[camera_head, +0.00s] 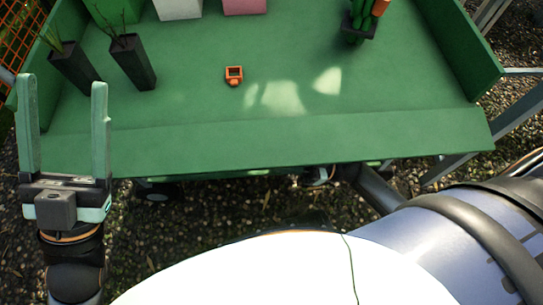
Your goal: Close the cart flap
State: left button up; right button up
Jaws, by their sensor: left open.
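The green cart (300,55) stands in front of me in the camera_head view. Its near flap (300,140) is a long green strip along the near edge. It lies folded outward, almost level with the bed, with a crease line where it joins. My left gripper (63,88) is open and empty, its two fingers pointing away from me at the flap's left end. The right finger overlaps the flap in the picture; whether it touches cannot be told. My right gripper is out of view.
On the bed are two dark plant pots (133,62), a small orange square object (234,75), a cactus in a dark pot (358,27), and a white box (178,8) and a pink box (244,5). Raised side walls (465,45) flank the bed. Gravel lies below.

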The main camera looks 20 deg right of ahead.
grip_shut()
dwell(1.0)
